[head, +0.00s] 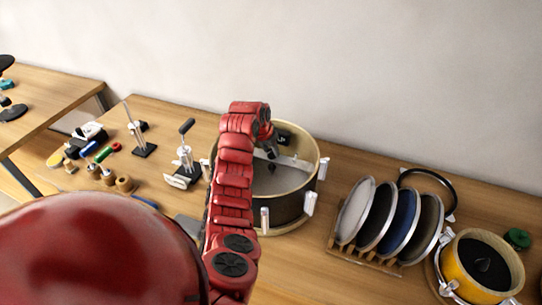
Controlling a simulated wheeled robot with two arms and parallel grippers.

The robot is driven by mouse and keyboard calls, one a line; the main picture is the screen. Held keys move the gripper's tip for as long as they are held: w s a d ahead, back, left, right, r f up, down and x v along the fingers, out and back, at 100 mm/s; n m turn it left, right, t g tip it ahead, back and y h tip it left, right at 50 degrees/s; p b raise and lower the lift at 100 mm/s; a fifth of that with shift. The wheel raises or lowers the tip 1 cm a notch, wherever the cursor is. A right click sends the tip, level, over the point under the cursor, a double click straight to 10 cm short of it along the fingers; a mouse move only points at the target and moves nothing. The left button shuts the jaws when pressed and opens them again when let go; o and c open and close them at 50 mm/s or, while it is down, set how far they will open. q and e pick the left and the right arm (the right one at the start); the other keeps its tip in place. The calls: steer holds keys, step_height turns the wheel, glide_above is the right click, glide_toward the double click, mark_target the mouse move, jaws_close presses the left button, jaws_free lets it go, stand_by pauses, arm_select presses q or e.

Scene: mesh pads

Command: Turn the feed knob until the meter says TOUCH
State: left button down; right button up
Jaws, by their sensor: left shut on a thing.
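A drum (318,178) with a pale wooden rim stands on the bench, and a grey bar (296,162) crosses its open top. My left arm reaches up over the drum's left side. My left gripper (271,152) is over the inside of the drum, by the bar, and is shut on a small part that appears to be the feed knob; the fingers and arm mostly hide it. A dark device (285,134) sits just behind the gripper; I cannot tell if it is the meter, and no reading is legible. My right gripper is not in view.
A rack of round pads (355,210) stands right of the drum, with a yellow drum (455,268) beyond it. A black-handled press (186,150), a stand (143,150) and several spools (124,184) lie to the left. Bare bench lies between drum and rack.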

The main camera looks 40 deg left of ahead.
arm_select(q)
steer(key=m+b, duration=0.2)
steer(key=b, duration=0.1)
steer(key=m+h+b, duration=0.1)
steer(key=m+b, duration=0.1)
steer(key=b, duration=0.1)
steer(key=shift+a+f+h+b, duration=0.15)
steer(key=shift+a+h+b, duration=0.05)
steer(key=shift+h+b, duration=0.15)
steer(key=shift+m+b, duration=0.8)
steer(key=shift+r, duration=0.2)
steer(key=shift+c, duration=2.3)
jaws_free()
